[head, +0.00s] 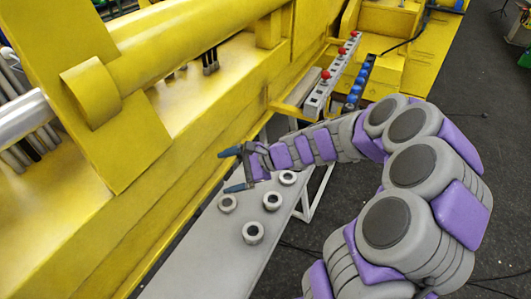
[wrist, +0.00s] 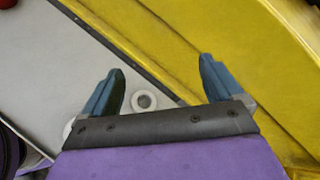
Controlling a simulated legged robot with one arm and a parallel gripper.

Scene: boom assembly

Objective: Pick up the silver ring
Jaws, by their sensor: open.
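Several silver rings with dark centres lie on the grey table (head: 190,270) in the head view: a left ring (head: 227,203), a middle ring (head: 272,201), a near ring (head: 253,233) and a far ring (head: 288,177) beside my gripper. My gripper (head: 231,170) is open and empty, above the table's yellow-machine side. In the wrist view my gripper (wrist: 160,68) shows two blue fingers spread apart. One silver ring (wrist: 144,101) appears between them, closer to the left finger.
A large yellow machine (head: 130,215) runs along the table's left edge and also fills the right of the wrist view (wrist: 270,80). A control strip with red knobs (head: 325,75) and a row of blue knobs (head: 355,88) stand behind. The table's near end is clear.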

